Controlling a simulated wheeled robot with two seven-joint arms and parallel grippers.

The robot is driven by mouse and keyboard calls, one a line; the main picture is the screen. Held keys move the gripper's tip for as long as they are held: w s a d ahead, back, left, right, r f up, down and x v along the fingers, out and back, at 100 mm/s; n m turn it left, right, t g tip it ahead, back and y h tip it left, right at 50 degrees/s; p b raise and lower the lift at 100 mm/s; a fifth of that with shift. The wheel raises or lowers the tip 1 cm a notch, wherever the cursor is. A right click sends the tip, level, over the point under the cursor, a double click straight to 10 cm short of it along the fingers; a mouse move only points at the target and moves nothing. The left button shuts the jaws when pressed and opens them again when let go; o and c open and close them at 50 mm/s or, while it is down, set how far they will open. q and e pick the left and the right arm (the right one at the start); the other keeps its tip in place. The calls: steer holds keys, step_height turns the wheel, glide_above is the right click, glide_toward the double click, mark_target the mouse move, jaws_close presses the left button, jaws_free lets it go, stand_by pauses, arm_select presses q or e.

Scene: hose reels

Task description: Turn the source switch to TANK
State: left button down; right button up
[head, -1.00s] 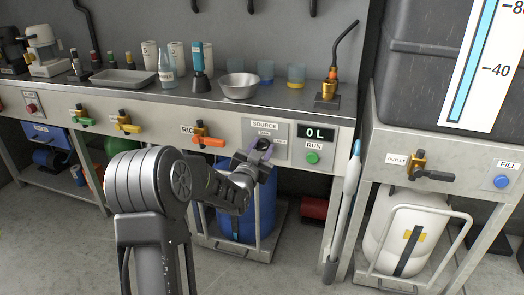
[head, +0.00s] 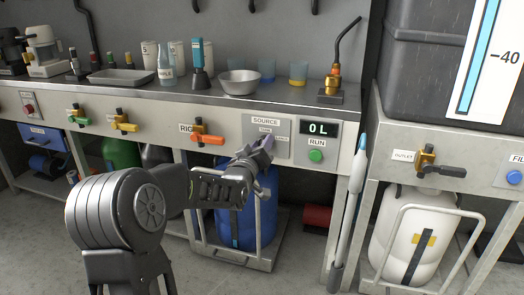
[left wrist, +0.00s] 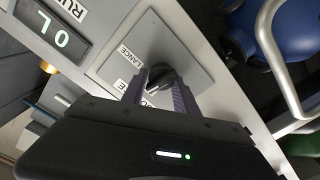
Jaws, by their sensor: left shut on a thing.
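The source switch is a dark round knob (left wrist: 162,76) on a grey plate under the SOURCE label (head: 265,121), on the bench front. In the left wrist view a label beside the knob reads LANCE (left wrist: 129,54); another label is partly hidden by my gripper. My left gripper (left wrist: 160,90) is shut on the knob, with one purple-grey finger on each side of it. In the head view my left gripper (head: 264,148) covers the knob and the lower part of the plate, so the knob's pointing direction is hard to tell. My right gripper is not in view.
The 0 L display (head: 319,129) and green RUN button (head: 316,156) sit right of the switch. An orange-handled valve (head: 205,138) is to its left. A blue drum (head: 240,215) stands below.

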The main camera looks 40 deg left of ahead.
arm_select(q)
steer(key=shift+s+a+f+n, duration=0.1)
steer(key=shift+a+f+n, duration=0.05)
steer(key=shift+n, duration=1.05)
steer(key=c, duration=1)
jaws_free()
steer(key=shift+o, duration=0.2)
steer(key=p+v, duration=0.2)
steer(key=v, duration=0.5)
steer(key=shift+s+d, duration=0.2)
steer(key=shift+s, duration=0.15)
